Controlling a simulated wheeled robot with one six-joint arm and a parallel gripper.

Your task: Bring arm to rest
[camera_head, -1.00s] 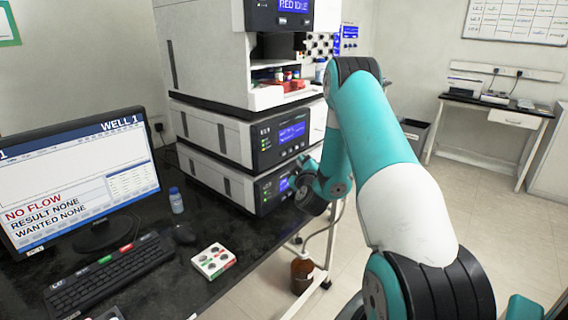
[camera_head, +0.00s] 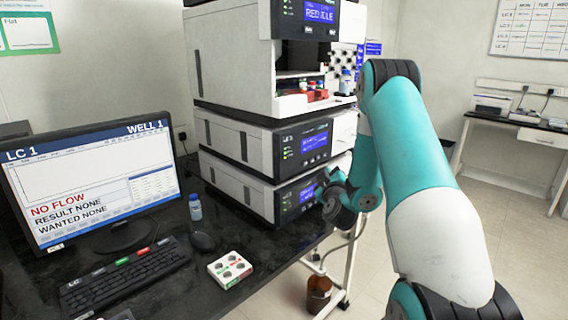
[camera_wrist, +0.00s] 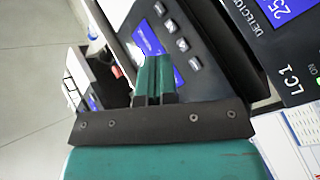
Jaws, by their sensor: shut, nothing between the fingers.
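My teal arm (camera_head: 420,140) rises on the right of the head view and bends down at a dark elbow. Its wrist end (camera_head: 342,205) hangs in front of the lower right side of the instrument stack (camera_head: 235,150). In the wrist view my gripper (camera_wrist: 153,78) has its two teal fingers together, with nothing between them. Behind them are a grey instrument panel with buttons and a blue screen. In the head view the fingertips are too small and dark to make out.
A brown bottle (camera_head: 319,293) stands low beside the bench. Open floor lies at right, before a side table (camera_head: 515,135).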

